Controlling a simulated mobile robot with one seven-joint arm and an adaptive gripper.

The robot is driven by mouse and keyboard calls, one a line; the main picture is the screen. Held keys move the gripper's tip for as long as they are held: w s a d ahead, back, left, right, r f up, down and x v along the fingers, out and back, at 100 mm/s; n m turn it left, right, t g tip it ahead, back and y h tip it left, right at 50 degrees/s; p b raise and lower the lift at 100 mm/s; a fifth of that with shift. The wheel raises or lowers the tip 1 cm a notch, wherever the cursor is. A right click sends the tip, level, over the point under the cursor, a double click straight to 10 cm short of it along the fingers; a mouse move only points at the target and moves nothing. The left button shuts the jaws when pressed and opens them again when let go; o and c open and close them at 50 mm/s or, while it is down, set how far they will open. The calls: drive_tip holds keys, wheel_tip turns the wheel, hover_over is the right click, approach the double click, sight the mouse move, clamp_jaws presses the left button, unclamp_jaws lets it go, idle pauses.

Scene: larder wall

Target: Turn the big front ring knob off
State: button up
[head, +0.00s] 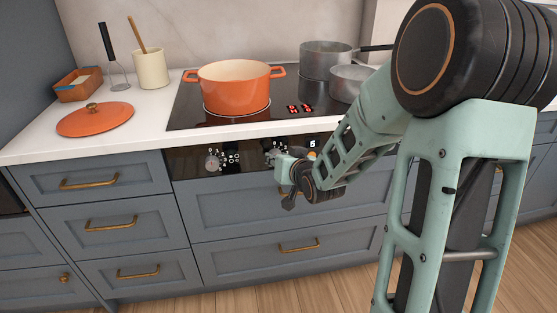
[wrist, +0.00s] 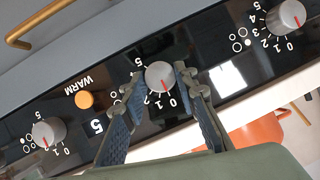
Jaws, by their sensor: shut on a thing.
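A row of grey ring knobs sits on the black control panel (head: 190,160) below the hob. My gripper (head: 281,166) is at the middle of this panel, in front of a knob. In the wrist view my gripper (wrist: 160,80) has a finger on each side of the middle grey knob (wrist: 161,73) and is shut on it. The red line on this knob points toward the low numbers near 0 and 1; the exact setting is hard to read. Another knob (head: 212,162) shows to its left in the head view. The head view hides most of the gripped knob.
An orange pot (head: 234,88) stands on the hob, with steel pans (head: 325,60) at the back right. Red marks glow on the hob (head: 299,109). In the wrist view another knob (wrist: 48,133) and an orange WARM button (wrist: 83,99) are beside the fingers.

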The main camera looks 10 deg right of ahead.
drive_tip(key=o, duration=1.2)
drive_tip(key=shift+c, duration=0.2)
drive_tip(key=shift+r, duration=0.1)
drive_tip(key=v, duration=0.7)
drive_tip(key=shift+s, duration=0.25)
